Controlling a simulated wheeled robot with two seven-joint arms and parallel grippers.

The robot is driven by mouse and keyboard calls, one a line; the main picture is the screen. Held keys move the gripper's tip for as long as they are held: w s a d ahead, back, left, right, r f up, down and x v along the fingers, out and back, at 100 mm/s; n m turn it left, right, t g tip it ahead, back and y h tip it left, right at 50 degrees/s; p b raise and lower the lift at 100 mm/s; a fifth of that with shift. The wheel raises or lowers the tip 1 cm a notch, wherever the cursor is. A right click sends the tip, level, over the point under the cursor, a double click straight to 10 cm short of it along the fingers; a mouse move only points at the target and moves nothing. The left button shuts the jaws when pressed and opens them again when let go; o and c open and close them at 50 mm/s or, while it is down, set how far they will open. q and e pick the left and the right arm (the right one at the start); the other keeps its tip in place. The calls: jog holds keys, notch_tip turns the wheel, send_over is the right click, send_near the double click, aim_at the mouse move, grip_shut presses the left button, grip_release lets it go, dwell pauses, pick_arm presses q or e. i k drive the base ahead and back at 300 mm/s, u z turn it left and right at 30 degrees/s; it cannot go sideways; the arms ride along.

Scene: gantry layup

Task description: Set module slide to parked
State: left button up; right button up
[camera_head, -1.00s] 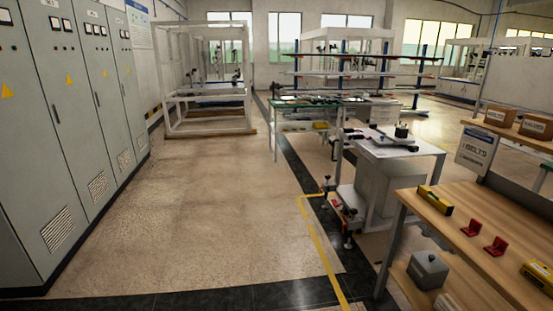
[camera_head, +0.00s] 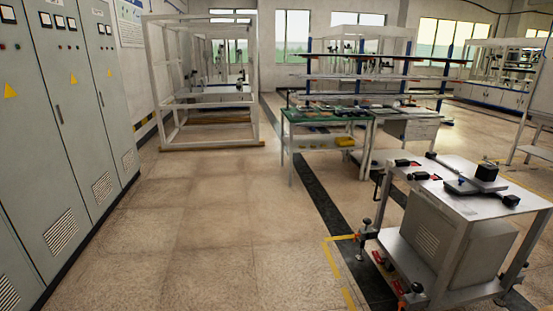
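A metal cart (camera_head: 440,243) with a light top stands at the right. On its top sits a dark flat mechanism (camera_head: 477,184) with a black block (camera_head: 486,172) on it; I cannot tell whether this is the module slide or what position it is in. Small black and red parts lie at the top's left corner. Neither of my grippers is in view.
Grey cabinets (camera_head: 62,120) line the left wall. A white frame (camera_head: 205,90) stands at the back left. A green-topped bench (camera_head: 325,118) and shelving (camera_head: 385,75) stand behind the cart. The floor (camera_head: 205,225) in the middle is clear.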

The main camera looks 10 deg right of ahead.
aim_at(484, 181)
jog(key=z, duration=0.35)
jog(key=i, duration=1.5)
jog(key=z, duration=1.7)
jog(key=i, duration=1.1)
jog(key=z, duration=0.8)
